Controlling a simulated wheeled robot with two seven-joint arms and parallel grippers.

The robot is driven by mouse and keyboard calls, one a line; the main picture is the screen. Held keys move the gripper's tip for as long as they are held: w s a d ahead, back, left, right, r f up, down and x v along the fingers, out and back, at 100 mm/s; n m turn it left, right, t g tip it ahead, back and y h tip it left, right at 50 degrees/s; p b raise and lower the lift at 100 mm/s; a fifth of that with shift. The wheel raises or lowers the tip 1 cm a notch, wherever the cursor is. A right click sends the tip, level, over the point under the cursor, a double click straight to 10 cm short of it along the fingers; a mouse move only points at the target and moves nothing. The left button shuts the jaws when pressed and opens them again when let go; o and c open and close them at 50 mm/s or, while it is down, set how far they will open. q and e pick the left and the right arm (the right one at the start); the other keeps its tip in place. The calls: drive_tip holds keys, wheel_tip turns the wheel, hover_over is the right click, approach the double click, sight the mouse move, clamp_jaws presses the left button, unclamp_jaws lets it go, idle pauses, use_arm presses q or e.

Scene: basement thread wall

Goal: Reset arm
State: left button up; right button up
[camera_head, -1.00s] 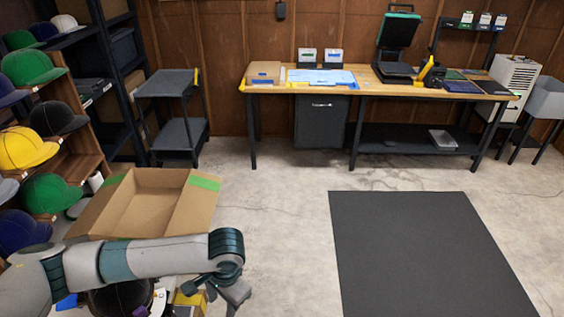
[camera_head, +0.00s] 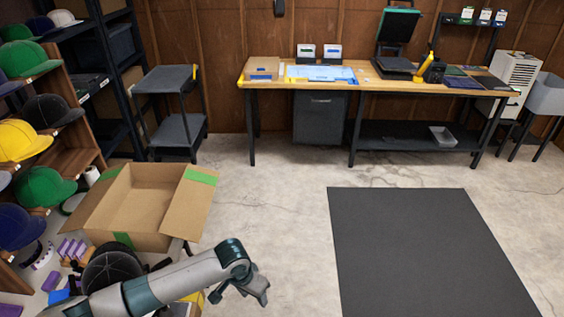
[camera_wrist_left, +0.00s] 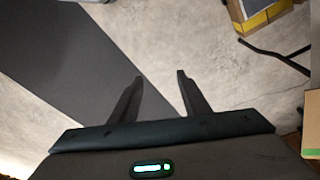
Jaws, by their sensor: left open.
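My left arm comes in from the lower left in the head view. Its gripper (camera_head: 262,291) hangs over the concrete floor, to the right of and below the open cardboard box (camera_head: 147,205). In the left wrist view the two fingers of the gripper (camera_wrist_left: 159,90) stand apart with nothing between them, above bare floor. A dark cap (camera_head: 112,268) lies behind my arm, partly hidden by it. My right gripper does not show.
Shelves with several caps (camera_head: 45,187) line the left side. A dark cart (camera_head: 178,130) and a long workbench (camera_head: 372,84) stand along the back wall. A black mat (camera_head: 425,250) lies on the right. The floor between box and mat is clear.

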use_arm(q)
wheel_tip(320, 180, down, 15)
drive_tip(key=a+n+t+h+b, duration=0.1)
drive_tip(key=a+n+b, duration=0.1)
drive_tip(key=s+a+f+b, duration=0.1)
drive_tip(key=s+a+f, duration=0.15)
drive_tip(key=f, duration=0.35)
drive_tip(key=s+a+f+n+b, duration=0.1)
drive_tip(key=s+a+f, duration=0.15)
drive_tip(key=f, duration=0.25)
drive_tip(key=s+a+f+b, duration=0.1)
drive_tip(key=s+a+f, duration=0.1)
drive_tip(key=s+f, duration=0.3)
drive_tip(key=s+a+f+b, duration=0.1)
drive_tip(key=s+f, duration=0.5)
drive_tip(key=s, duration=0.6)
drive_tip(key=s+a+f+g+y+b, duration=0.1)
drive_tip(key=s+a+f, duration=0.3)
drive_tip(key=s, duration=0.9)
drive_tip(key=s+a+f+y+b, duration=0.1)
drive_tip(key=s+a+f, duration=0.2)
drive_tip(key=s+f, duration=0.5)
drive_tip(key=s, duration=0.4)
drive_tip(key=shift+s+a+f, duration=0.15)
drive_tip(key=shift+s+f, duration=0.05)
drive_tip(key=shift+f, duration=0.1)
